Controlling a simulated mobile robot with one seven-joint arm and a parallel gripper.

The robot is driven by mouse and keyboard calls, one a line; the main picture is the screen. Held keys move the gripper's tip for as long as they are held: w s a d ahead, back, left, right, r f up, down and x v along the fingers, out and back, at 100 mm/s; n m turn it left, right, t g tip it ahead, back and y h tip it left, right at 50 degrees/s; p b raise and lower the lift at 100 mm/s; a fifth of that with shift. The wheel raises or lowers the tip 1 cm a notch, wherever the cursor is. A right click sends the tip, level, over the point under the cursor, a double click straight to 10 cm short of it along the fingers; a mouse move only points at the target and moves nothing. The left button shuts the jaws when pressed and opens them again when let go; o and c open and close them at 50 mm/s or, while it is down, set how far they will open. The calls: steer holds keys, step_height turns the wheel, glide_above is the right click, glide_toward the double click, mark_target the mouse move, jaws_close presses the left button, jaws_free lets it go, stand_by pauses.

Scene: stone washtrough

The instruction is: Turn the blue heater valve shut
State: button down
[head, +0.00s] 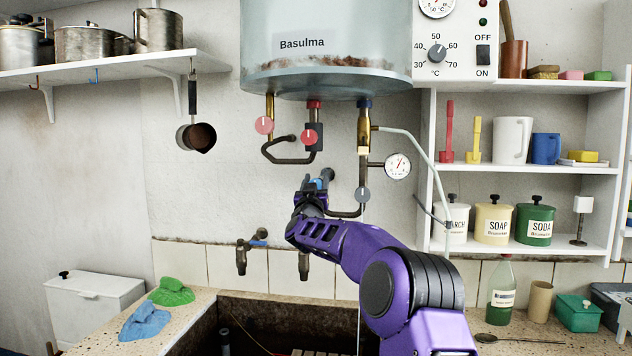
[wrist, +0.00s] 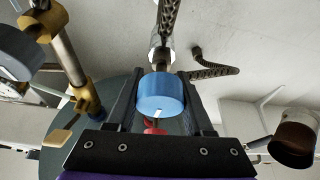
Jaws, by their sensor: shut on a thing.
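The blue heater valve is a round blue knob (wrist: 160,94) with a white mark on its face, seen close up in the wrist view. In the head view only a small blue part (head: 319,183) of it shows, in front of the wall below the heater. My gripper (head: 314,188) reaches up to it. In the wrist view the two dark fingers of my gripper (wrist: 160,90) stand one on each side of the knob and are shut on it. In the head view my gripper hides most of the knob.
Dark pipes and two red knobs (head: 264,125) (head: 310,137) hang under the heater tank (head: 328,50). A grey knob (head: 362,195) and gauge (head: 398,166) are close on the right. Taps (head: 242,258) stand over the stone trough (head: 285,302) below.

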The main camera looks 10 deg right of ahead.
steer(key=m+h, duration=0.1)
steer(key=m, duration=0.1)
steer(key=m+g+h, duration=0.1)
steer(key=m, duration=0.1)
steer(key=m+h+p, duration=0.1)
steer(key=m, duration=0.2)
steer(key=shift+s+d+g+h, duration=0.1)
steer(key=shift+d+g+h, duration=0.1)
steer(key=shift+g+h, duration=0.1)
steer(key=m+g+h+p, duration=0.1)
steer(key=m, duration=0.3)
steer(key=m+g+p, duration=0.1)
steer(key=m+p, duration=0.1)
steer(key=m, duration=0.1)
steer(key=m+g+h+p, duration=0.1)
steer(key=m+g, duration=0.1)
steer(key=m, duration=0.2)
steer(key=shift+s+d+f+m+h+p, duration=0.1)
steer(key=shift+d+f+m+h+p, duration=0.2)
steer(key=shift+d+p, duration=0.1)
steer(key=shift+d+f+m+g+p, duration=0.15)
steer(key=shift+m+g+p, duration=0.25)
steer(key=shift+m, duration=0.45)
steer(key=shift+a+f+m+g+p, duration=0.1)
steer(key=shift+m+g+p, duration=0.3)
steer(key=shift+m, duration=0.45)
steer(key=shift+c, duration=1.4)
jaws_free()
